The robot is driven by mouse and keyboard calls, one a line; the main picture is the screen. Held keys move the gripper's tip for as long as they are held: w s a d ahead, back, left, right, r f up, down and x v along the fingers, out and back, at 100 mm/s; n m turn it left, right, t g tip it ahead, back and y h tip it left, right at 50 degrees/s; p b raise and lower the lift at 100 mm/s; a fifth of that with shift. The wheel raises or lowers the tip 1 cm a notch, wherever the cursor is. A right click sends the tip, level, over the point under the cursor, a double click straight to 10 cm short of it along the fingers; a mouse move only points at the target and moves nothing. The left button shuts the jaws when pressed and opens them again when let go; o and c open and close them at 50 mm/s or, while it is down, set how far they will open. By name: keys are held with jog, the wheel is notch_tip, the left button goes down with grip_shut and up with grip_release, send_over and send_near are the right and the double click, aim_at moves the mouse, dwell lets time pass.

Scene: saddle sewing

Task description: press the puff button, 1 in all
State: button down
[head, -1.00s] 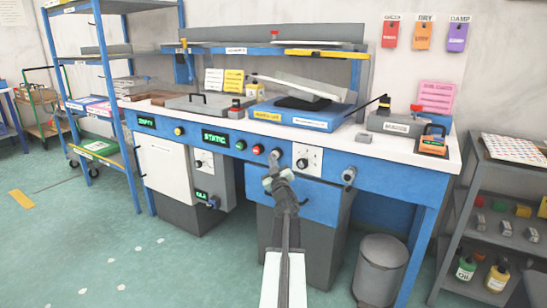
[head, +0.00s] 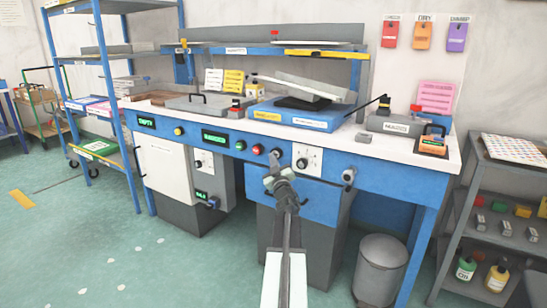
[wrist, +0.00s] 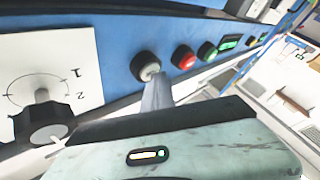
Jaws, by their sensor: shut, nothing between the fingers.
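A blue workbench front carries a row of round buttons: a green one (head: 240,145), a red one (head: 257,149) and a pale grey one in a black collar (wrist: 147,68). I read no label that names the puff button. My gripper (head: 272,163) is shut and empty, its tip in front of the pale button. In the wrist view the narrow fingertips (wrist: 153,82) overlap the lower edge of that button; I cannot tell whether they touch it. The red (wrist: 184,58) and green (wrist: 207,50) buttons lie to its right there.
A dial on a white plate (head: 307,160) sits just right of my gripper, and a grey knob (head: 348,177) further right. A green-lit display (head: 215,137) is left of the buttons. A grey bin (head: 380,270) stands on the floor at right.

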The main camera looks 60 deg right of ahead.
jog(key=shift+a, duration=0.9)
jog(key=shift+a, duration=0.1)
jog(key=a, duration=0.5)
jog(key=shift+d, duration=0.1)
dwell(0.5)
